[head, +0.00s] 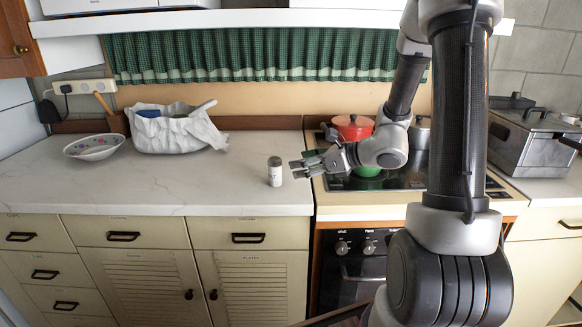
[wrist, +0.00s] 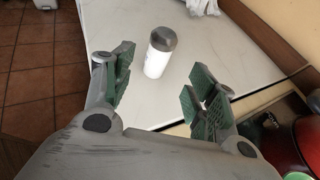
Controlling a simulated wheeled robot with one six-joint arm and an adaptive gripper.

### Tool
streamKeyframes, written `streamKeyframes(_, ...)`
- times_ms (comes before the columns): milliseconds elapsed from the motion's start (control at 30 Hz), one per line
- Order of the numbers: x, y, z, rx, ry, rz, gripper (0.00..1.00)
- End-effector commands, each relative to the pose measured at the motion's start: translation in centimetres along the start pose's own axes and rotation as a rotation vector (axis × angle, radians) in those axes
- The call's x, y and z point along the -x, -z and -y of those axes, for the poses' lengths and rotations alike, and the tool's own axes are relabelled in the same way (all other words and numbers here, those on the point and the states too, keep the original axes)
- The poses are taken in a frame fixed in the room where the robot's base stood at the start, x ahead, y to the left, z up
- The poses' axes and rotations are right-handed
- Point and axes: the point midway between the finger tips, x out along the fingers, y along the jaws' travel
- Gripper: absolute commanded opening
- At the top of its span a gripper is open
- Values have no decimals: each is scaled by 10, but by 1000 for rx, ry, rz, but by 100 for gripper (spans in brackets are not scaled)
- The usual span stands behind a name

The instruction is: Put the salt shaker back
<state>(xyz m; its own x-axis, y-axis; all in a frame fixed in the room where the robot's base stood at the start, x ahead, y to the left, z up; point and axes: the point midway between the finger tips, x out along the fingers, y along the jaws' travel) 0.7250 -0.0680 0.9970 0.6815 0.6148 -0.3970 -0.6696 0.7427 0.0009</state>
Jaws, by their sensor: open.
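The salt shaker (head: 275,172) is a small white cylinder with a grey top. It stands upright on the white marble counter (head: 228,190), near the counter's right end beside the stove. My gripper (head: 301,169) is just right of the shaker, over the stove's left edge, its fingers pointing left toward it. In the wrist view the shaker (wrist: 160,52) lies ahead of my open fingers (wrist: 158,82), in line with the gap between them. The fingers are empty and apart from the shaker.
A red pot (head: 352,127) stands on the stove (head: 400,180) behind my gripper, with a green item in front of it. A white cloth-lined basket (head: 178,133) and a patterned bowl (head: 93,147) sit farther left. The counter left of the shaker is clear.

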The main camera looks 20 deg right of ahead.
Motion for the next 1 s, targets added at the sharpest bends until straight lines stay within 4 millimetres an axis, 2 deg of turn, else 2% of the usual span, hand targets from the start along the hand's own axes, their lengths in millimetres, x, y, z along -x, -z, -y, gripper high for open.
streamKeyframes(233, 12, -2, -5, 22, -13, -4, 57)
streamKeyframes(267, 13, -4, -10, 47, -27, -9, 57)
streamKeyframes(367, 26, -15, -42, 219, -118, -42, 57)
streamKeyframes(467, 55, -22, -91, 531, -273, -104, 57)
streamKeyframes(500, 71, -21, -110, 683, -344, -135, 57)
streamKeyframes(600, 117, -13, -144, 1077, -518, -222, 57)
streamKeyframes(633, 132, -10, -149, 1195, -566, -250, 57)
streamKeyframes(700, 166, -4, -154, 1465, -669, -321, 57)
streamKeyframes(800, 209, 0, -149, 1808, -792, -428, 57)
streamKeyframes(900, 243, -4, -136, 2070, -879, -533, 57)
streamKeyframes(1000, 265, -9, -126, 2236, -932, -615, 57)
